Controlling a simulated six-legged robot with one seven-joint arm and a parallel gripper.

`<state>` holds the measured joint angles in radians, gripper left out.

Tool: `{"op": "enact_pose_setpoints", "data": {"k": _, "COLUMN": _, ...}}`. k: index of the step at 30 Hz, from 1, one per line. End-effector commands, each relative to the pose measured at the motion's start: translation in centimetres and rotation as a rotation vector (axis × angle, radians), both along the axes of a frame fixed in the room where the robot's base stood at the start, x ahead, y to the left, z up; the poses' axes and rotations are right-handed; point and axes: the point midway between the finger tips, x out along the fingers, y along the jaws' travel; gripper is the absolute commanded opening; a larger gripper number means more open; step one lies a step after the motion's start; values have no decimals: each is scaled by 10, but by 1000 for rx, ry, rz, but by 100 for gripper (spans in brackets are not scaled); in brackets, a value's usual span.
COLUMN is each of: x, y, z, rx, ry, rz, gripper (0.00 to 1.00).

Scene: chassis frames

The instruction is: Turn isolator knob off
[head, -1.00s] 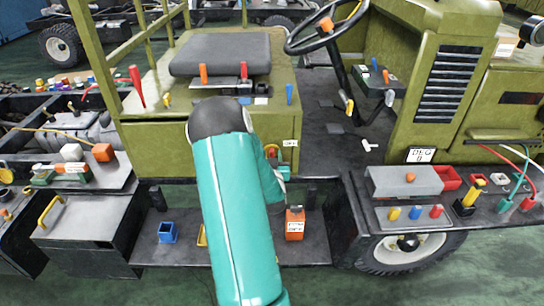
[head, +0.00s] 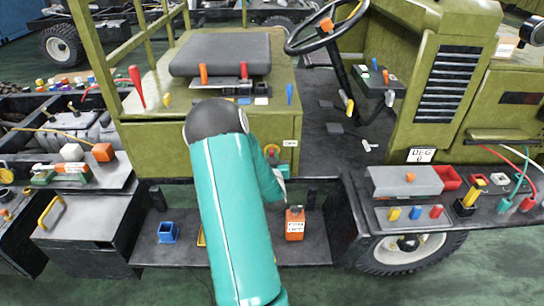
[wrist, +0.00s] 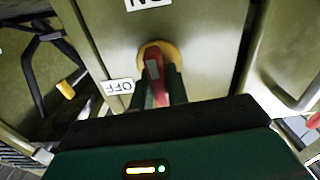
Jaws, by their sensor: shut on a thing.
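The isolator knob (wrist: 154,75) is a red handle on a round yellow base (wrist: 150,52), set on an olive panel. My gripper (wrist: 157,91) is shut on the red handle, with one dark green finger on each side in the wrist view. A white OFF label (wrist: 118,87) lies to the left of the knob. Another label (wrist: 150,3), cut off by the top edge, seems to read ON. The handle runs nearly up and down in the wrist view, tilted slightly.
The olive vehicle has a grey seat (head: 220,54) above the panel and a steering wheel (head: 326,27) to the right. An orange box (head: 295,225) and a blue box (head: 168,232) stand on the dark step below. Coloured parts lie on the right shelf.

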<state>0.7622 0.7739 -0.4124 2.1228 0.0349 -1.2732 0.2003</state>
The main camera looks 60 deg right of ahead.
Motion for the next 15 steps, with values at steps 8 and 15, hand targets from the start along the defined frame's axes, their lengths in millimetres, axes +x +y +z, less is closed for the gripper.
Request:
{"op": "enact_pose_setpoints", "data": {"k": 8, "x": 2, "y": 1, "z": -1, "rx": -86, "ry": 172, "rz": 2, "gripper": 0}}
{"op": "enact_pose_setpoints", "data": {"k": 15, "x": 3, "y": 2, "z": -2, "rx": -188, "ry": 374, "rz": 3, "gripper": 0}}
